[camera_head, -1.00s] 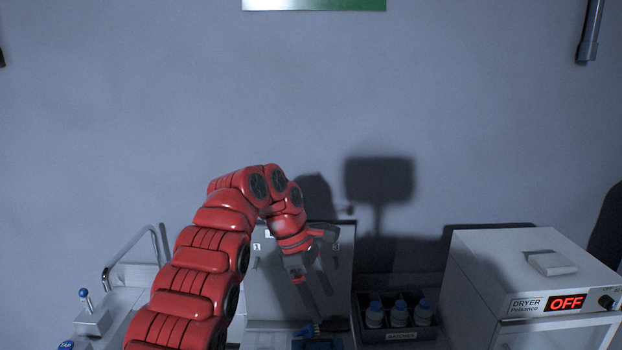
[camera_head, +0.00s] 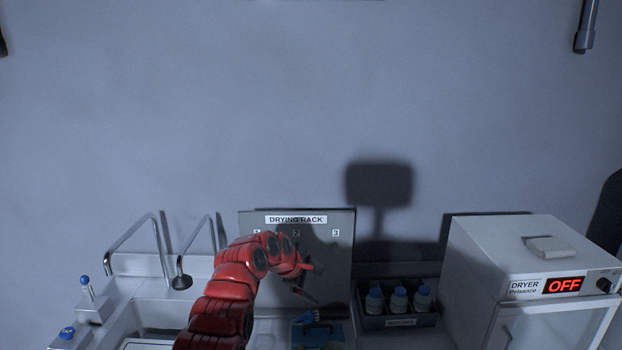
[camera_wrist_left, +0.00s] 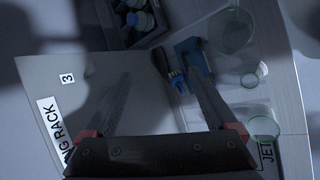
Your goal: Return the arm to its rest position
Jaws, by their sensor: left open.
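My left arm (camera_head: 235,290) is red and jointed. It rises from the bottom of the head view and bends over in front of the drying rack panel (camera_head: 344,262). My left gripper (camera_head: 312,286) points down and to the right, in front of the panel's lower right part. Its two dark fingers are spread apart in the left wrist view (camera_wrist_left: 160,95), with nothing between them held. The right gripper is in neither view.
A sink with two taps (camera_head: 150,230) stands at left. A dark crate (camera_head: 400,322) of blue-capped bottles sits right of the panel. A white dryer (camera_head: 530,260) reading OFF stands at far right. A blue item with a brush (camera_head: 318,332) and glassware (camera_wrist_left: 232,30) lie below the gripper.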

